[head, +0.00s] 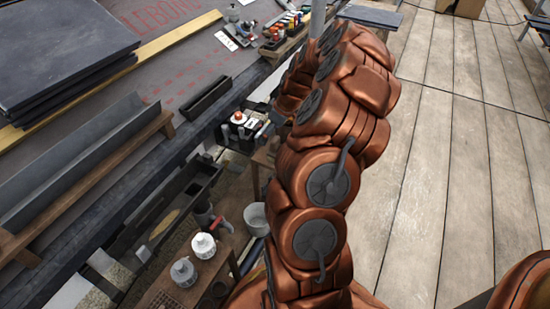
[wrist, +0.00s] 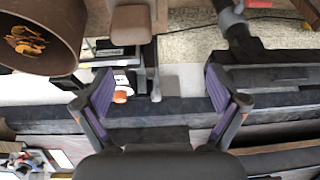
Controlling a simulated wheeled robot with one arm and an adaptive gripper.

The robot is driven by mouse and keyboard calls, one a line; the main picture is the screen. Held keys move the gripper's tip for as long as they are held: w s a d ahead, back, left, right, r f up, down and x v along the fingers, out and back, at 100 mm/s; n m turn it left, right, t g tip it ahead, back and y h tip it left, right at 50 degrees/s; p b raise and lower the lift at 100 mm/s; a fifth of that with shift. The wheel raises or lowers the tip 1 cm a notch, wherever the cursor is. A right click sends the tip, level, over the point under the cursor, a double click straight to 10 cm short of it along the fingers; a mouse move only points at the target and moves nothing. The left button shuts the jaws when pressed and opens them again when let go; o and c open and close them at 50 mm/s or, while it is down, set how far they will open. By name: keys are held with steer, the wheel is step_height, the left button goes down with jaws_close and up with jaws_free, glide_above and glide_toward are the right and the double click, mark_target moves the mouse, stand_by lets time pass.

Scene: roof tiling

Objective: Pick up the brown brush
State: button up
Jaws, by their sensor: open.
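My gripper (wrist: 158,88) is open in the wrist view, its two purple-padded fingers wide apart with nothing held between them. In the head view my copper-coloured arm hides it. I cannot make out the brown brush for certain. A brown block (wrist: 132,20) shows at the top of the wrist view, ahead of the fingers and left of centre; I cannot tell whether it is part of a brush. In the head view a tan oval piece (head: 165,223) lies in a dark trough, and its kind is unclear.
A brown round container (wrist: 62,60) with orange scraps is close at upper left in the wrist view. In the head view two white-topped jars (head: 203,246) and a grey bucket (head: 256,219) stand low. Dark slates (head: 60,45) are stacked at left; plank floor (head: 450,150) is open at right.

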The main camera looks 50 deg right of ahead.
mark_target(278, 139)
steer(key=d+f, duration=0.1)
steer(key=s+d+f, duration=0.1)
steer(key=d, duration=0.1)
steer(key=shift+d+f, duration=0.2)
steer(key=shift+f, duration=0.1)
steer(key=shift+d+f+h+b, duration=0.2)
steer(key=shift+f+h+b, duration=0.1)
steer(key=shift+b, duration=0.05)
steer(key=b+x, duration=0.3)
steer(key=x, duration=0.4)
steer(key=shift+a+f, duration=0.15)
steer(key=shift+a, duration=0.05)
steer(key=shift+c, duration=0.4)
steer(key=c, duration=1.2)
